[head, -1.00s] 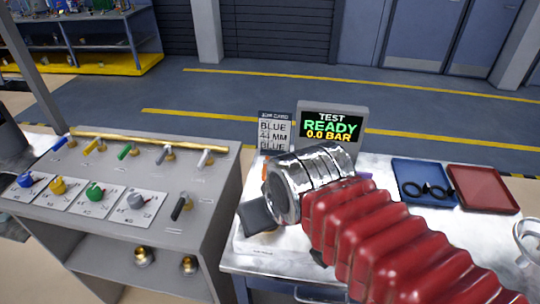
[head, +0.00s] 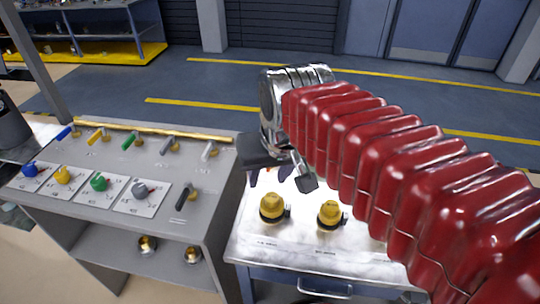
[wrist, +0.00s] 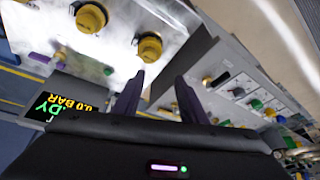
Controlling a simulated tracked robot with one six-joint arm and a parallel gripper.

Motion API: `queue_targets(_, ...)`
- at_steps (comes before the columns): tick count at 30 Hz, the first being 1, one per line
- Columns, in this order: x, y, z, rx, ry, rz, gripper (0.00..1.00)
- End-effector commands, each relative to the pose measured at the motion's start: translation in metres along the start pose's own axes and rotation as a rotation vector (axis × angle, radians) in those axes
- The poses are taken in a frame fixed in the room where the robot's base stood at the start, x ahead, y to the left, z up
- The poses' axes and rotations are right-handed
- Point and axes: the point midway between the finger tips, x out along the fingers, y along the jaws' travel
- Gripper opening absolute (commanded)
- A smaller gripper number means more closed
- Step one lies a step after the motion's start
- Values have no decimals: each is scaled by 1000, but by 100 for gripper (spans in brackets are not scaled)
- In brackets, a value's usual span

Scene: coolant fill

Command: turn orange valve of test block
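No orange valve can be made out in either current view; in the head view my arm hides the back of the steel test bench (head: 255,235). My gripper (head: 269,175) hangs above this bench, near its left side, with its dark fingers partly hidden. In the wrist view my gripper (wrist: 160,84) has its two fingers apart with nothing between them. The test display (wrist: 62,102) shows at the left of the wrist view, reading "0.0 BAR". A small green part (wrist: 61,53) lies near it.
Two brass-yellow fittings (head: 272,207) (head: 330,215) stand at the bench front. The grey valve panel (head: 105,160) on the left carries coloured levers and knobs, with a black lever (head: 186,197) at its right edge. A gap separates panel and bench.

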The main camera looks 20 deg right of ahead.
Motion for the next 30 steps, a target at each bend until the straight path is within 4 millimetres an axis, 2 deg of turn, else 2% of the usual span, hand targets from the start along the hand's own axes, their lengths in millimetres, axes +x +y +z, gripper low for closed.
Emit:
queue_targets(3, 2, 3, -25, 61, -38, 13, 38)
queue_targets(14, 19, 16, -94, 250, -148, 55, 38)
queue_targets(23, 49, 34, -147, 409, -234, 98, 38)
queue_targets(30, 81, 51, -182, 535, -302, 138, 38)
